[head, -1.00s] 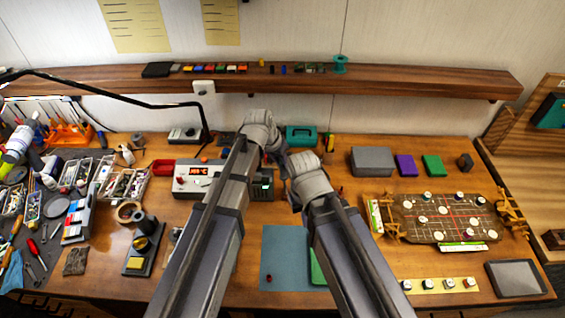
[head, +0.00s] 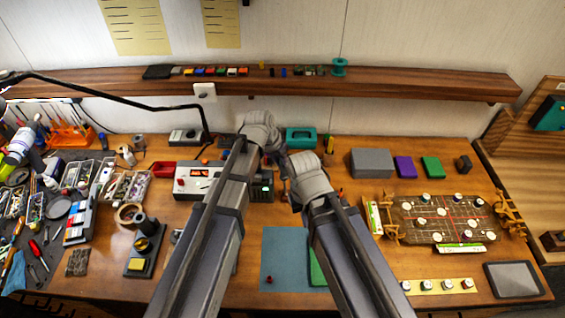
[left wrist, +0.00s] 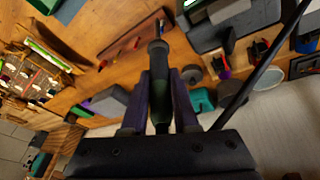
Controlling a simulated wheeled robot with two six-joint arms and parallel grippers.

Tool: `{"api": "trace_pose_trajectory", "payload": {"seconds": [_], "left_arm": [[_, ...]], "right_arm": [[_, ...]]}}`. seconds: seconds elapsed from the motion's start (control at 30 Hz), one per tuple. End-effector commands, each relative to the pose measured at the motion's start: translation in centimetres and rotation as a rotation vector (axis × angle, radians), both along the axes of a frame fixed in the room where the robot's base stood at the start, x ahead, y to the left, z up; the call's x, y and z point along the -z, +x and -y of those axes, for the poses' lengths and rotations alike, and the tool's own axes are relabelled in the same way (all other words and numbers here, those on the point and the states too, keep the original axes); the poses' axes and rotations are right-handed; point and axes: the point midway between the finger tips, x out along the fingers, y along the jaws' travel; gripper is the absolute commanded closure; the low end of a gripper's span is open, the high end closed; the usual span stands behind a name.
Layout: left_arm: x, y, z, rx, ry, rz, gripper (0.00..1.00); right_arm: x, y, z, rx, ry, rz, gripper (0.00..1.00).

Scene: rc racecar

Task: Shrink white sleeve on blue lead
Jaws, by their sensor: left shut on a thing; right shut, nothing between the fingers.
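I cannot pick out the white sleeve or the blue lead in either view. The brown board (head: 412,224) with red lines and several white-topped round parts lies at the right.
A blue mat (head: 283,247) lies at the front middle, partly under my right arm. A grey box (head: 371,162), a purple block (head: 406,166) and a green block (head: 432,167) stand at the back right. A black cable arm (head: 120,102) arches over the crowded left side.

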Motion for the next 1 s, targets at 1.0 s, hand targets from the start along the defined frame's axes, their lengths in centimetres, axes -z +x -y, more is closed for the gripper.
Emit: {"api": "trace_pose_trajectory", "payload": {"seconds": [1.0], "left_arm": [[-5.9,-0.8,0.0,0.0,0.0,0.0,1.0]], "right_arm": [[-5.9,0.0,0.0,0.004,0.001,-0.001,1.0]]}}
